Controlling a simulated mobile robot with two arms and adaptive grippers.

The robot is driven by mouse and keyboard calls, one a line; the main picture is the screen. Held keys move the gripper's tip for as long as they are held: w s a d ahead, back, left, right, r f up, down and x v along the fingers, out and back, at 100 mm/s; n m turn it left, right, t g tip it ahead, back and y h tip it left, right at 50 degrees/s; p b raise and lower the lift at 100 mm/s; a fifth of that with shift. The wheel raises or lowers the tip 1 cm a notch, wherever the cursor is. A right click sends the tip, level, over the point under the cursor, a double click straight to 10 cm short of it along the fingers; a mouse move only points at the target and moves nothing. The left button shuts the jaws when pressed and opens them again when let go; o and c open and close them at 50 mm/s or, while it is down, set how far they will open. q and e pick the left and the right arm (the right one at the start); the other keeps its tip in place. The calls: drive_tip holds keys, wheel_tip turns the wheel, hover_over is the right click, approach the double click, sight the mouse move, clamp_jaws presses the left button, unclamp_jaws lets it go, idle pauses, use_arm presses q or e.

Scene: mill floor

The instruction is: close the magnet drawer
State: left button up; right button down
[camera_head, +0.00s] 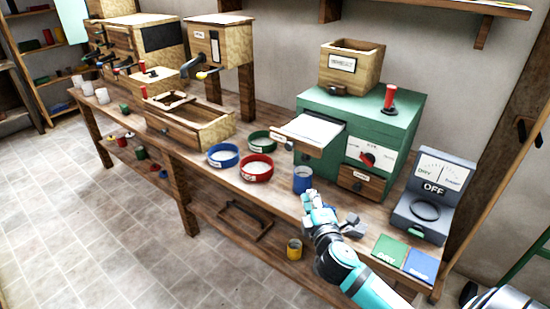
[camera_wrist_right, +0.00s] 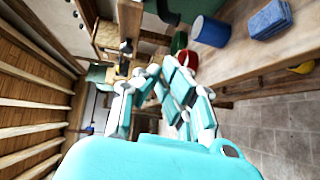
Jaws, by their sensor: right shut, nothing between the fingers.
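The green machine (camera_head: 385,122) stands on the bench at the right. A drawer (camera_head: 305,136) with a white top and wooden front sticks out from its left side, clearly open. A second, small wooden drawer (camera_head: 361,182) sits low in the machine's front and looks closed. I cannot read either label, so I cannot tell for certain which is the magnet drawer. My right gripper (camera_head: 318,203) is shut and empty, near the bench's front edge, below and apart from the open drawer. Its fingers also show in the right wrist view (camera_wrist_right: 165,92). My left gripper is out of view.
A blue cup (camera_head: 303,179) stands just behind my right gripper. Blue (camera_head: 223,155), red (camera_head: 257,168) and green (camera_head: 262,141) bowls lie left of the drawer.

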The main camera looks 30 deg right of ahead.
wheel_tip(320, 180, up, 5)
drive_tip(key=a+t, duration=0.1)
drive_tip(key=a, duration=0.1)
drive_tip(key=p, duration=0.3)
approach(302, 145)
drive_tip(key=w+a, duration=0.2)
drive_tip(key=w, duration=0.1)
drive_tip(key=d, duration=0.1)
drive_tip(key=w+d, duration=0.1)
drive_tip(key=d, duration=0.1)
drive_tip(key=shift+w+d+n+h, duration=0.1)
drive_tip(key=shift+w+n+h, duration=0.15)
drive_tip(key=shift+n+h, duration=0.05)
drive_tip(key=shift+w+d, duration=0.1)
drive_tip(key=shift+d, duration=0.15)
drive_tip(key=shift+f, duration=0.1)
